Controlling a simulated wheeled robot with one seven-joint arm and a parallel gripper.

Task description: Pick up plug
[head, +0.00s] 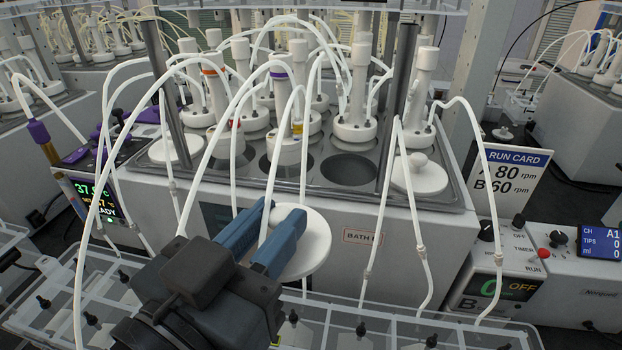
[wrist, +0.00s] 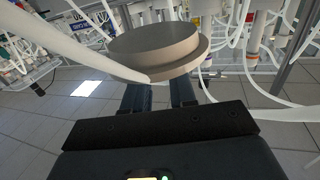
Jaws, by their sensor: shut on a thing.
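A plug, a white round disc (head: 312,243), is held at my gripper (head: 283,212) in front of the bath (head: 455,222). My gripper's blue fingers are shut on it, and they cover part of it in the head view. In the wrist view the plug (wrist: 155,48) is a wide stepped disc just beyond the fingertips (wrist: 160,88). Its grip point is hidden there. A similar white lid with a knob (head: 419,174) sits on the right of the bath top. An empty dark round hole (head: 350,167) is open beside it.
Several white bottles with tubes stand in the bath. White tubes (head: 415,235) arch down around my gripper, and one passes close to the plug in the wrist view. A clear rack (head: 400,325) lies in front. A run card (head: 508,185) and control boxes stand right.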

